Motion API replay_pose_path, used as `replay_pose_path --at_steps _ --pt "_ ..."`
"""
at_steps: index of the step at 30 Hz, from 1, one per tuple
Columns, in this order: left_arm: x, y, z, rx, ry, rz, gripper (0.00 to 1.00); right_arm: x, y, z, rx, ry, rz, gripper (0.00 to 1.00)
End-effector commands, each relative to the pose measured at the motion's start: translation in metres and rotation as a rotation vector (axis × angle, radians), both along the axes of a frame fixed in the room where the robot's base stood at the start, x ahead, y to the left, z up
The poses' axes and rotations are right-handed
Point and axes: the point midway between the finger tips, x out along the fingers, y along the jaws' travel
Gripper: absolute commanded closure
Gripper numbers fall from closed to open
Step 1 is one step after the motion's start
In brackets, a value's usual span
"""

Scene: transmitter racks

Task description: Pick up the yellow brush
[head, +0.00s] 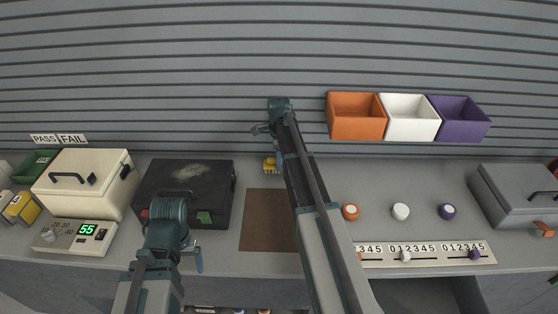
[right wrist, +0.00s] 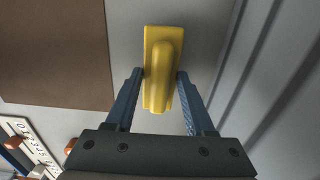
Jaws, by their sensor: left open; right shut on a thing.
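The yellow brush (head: 270,164) is at the back of the bench, beside the far edge of the brown mat, partly hidden by my right arm. In the right wrist view the brush (right wrist: 161,70) shows its yellow handle between my two blue fingers. My right gripper (right wrist: 162,88) is shut on the handle from both sides. Whether the brush is clear of the bench I cannot tell. My left gripper (head: 198,262) is open and empty over the front of the bench, before the black case; its fingers are mostly hidden.
The brown mat (head: 268,222) is bare. A dusty black case (head: 185,181) and a cream case (head: 88,180) stand left. Orange (head: 356,120), white (head: 408,121) and purple (head: 459,122) bins hang on the wall. Knobs and a numbered strip (head: 430,255) lie right, with a grey case (head: 512,200) beyond.

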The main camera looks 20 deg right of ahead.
Motion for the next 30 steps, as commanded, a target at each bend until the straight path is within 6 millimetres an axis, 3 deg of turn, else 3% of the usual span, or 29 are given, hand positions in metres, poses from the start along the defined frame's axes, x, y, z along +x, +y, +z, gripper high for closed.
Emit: replay_pose_path --at_steps 15,28,29,30 --pt "0.0 0.0 0.079 0.0 0.0 -0.002 0.13 0.0 0.0 0.079 0.0 0.0 0.0 1.0" --pt "0.0 0.0 0.087 0.0 0.0 -0.003 0.13 0.0 0.0 0.087 0.0 0.0 0.0 1.0" --pt "0.0 0.0 0.087 0.0 0.0 -0.003 0.13 0.0 0.0 0.087 0.0 0.0 0.0 0.48" --pt "0.0 0.0 0.087 0.0 0.0 -0.003 0.13 0.0 0.0 0.087 0.0 0.0 0.0 0.55"
